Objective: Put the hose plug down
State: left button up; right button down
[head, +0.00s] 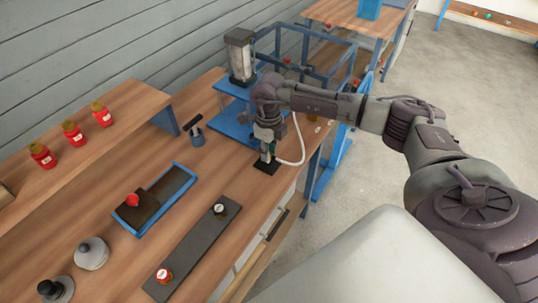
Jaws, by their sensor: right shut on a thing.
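My right gripper (266,140) reaches in from the right and points down over the far right part of the wooden bench. It is shut on the hose plug (267,155), which is small and partly hidden by the fingers. A white hose (301,146) loops from beside the gripper back down towards the plug. A small black pad (265,168) lies on the bench just under the plug. I cannot tell whether the plug touches the pad. My left gripper is not in view.
A blue-framed press (240,92) stands just behind my gripper. A blue tray (163,199), a dark strip with two knobs (190,246) and a small blue holder (197,139) sit to the left. Red jars (73,133) stand on a raised shelf. Bare wood lies between them.

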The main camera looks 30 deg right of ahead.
notch_tip(320, 180, down, 3)
jog(key=shift+r, duration=0.1)
jog(key=shift+f, duration=0.2)
jog(key=c, duration=1)
grip_release()
jog(key=shift+r, duration=0.1)
